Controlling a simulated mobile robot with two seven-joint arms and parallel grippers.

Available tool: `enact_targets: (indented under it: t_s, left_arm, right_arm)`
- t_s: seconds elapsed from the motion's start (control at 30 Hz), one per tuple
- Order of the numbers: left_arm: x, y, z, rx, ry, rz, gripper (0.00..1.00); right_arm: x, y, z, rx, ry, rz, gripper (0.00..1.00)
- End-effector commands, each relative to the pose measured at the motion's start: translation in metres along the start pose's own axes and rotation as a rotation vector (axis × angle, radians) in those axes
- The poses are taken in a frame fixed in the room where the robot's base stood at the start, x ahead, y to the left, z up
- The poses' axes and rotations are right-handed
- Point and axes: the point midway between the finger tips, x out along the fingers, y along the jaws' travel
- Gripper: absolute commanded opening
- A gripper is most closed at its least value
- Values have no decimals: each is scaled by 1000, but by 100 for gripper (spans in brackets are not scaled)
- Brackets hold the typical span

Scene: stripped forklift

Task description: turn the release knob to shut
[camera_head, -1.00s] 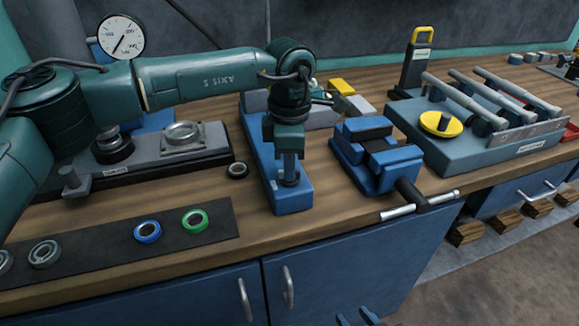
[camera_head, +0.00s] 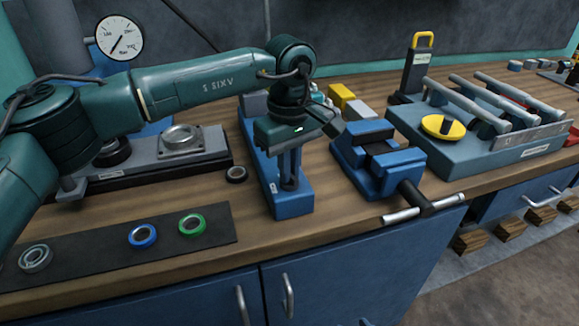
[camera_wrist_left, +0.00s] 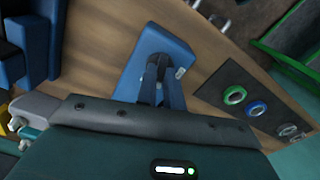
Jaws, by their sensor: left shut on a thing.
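The release knob (camera_head: 288,186) is a small dark knob low on the front of the long blue pump base (camera_head: 292,205). My left gripper (camera_head: 289,180) points down over it, and its fingers are shut on the knob. In the left wrist view the fingers (camera_wrist_left: 157,80) reach to the dark knob (camera_wrist_left: 153,62) on the blue base (camera_wrist_left: 150,40). The fingers hide much of the knob, so its exact turn cannot be read. My right gripper is not in view.
A blue vise (camera_head: 375,160) stands close to the right of the pump base. A dark mat (camera_head: 110,250) holds several rings. A round gauge (camera_head: 120,37) is at the back left.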

Motion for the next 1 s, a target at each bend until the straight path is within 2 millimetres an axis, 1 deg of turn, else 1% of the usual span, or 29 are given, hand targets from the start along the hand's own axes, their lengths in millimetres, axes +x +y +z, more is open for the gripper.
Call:
enact_targets:
  t_s: [0.2,0.4,0.63,1.0]
  left_arm:
    - [-1,0,0,160,0,3,0]
    - [-1,0,0,263,1,2,0]
    - [-1,0,0,321,1,2,0]
    - [-1,0,0,335,1,2,0]
  right_arm:
    - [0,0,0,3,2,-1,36]
    - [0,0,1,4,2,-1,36]
    - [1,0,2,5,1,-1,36]
    - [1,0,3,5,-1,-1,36]
